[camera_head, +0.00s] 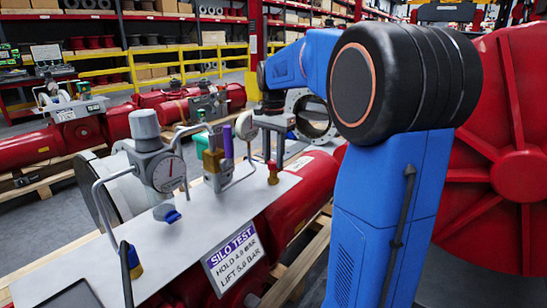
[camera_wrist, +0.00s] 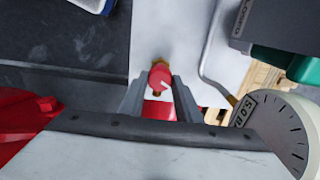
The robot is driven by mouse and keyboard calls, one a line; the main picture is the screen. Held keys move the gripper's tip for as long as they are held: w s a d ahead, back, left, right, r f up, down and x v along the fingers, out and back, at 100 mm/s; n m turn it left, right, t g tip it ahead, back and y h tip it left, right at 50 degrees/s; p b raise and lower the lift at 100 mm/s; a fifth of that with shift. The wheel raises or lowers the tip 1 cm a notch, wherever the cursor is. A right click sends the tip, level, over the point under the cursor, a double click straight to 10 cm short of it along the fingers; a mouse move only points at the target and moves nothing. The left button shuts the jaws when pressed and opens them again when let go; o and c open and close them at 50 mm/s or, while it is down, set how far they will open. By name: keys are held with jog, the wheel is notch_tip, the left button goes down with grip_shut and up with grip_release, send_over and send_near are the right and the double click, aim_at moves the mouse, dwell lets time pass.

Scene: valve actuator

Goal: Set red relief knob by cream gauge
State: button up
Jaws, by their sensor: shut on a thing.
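The red relief knob (camera_wrist: 160,76) has a pale index line and sits on a brass fitting (camera_head: 273,178) on the pale plate. My gripper (camera_wrist: 158,87) points down over it, shut on the knob with one finger on each side. In the head view my gripper (camera_head: 270,145) partly covers the knob. The cream gauge (camera_wrist: 272,130) is at the lower right of the wrist view, with dark ticks and a partly cut-off label reading 5.0 B. In the head view the cream gauge (camera_head: 246,125) stands just left of my gripper, and its reading is too small to tell.
A sign (camera_head: 233,258) reads SILO TEST, with hold and lift pressures, lift 5.0 bar. A green-capped part (camera_wrist: 304,70) is near the gripper.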

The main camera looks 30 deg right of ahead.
aim_at(273, 161)
jog(key=o, duration=1.1)
jog(key=shift+c, duration=0.2)
notch_tip(273, 161, up, 17)
jog(key=shift+r, duration=0.2)
jog(key=s+a+f+n+t, duration=0.1)
jog(key=s+a+f+n, duration=0.3)
jog(key=s+f, duration=0.5)
jog(key=s+a+f+n+t, duration=0.2)
jog(key=s+a+f+n, duration=0.3)
jog(key=s+f, duration=0.4)
jog(key=s+a+f+n+t, duration=0.1)
jog(key=s+a+f+n, duration=0.4)
jog(key=s+f, duration=0.5)
jog(key=shift+a+t, duration=0.4)
jog(key=shift+a, duration=0.6)
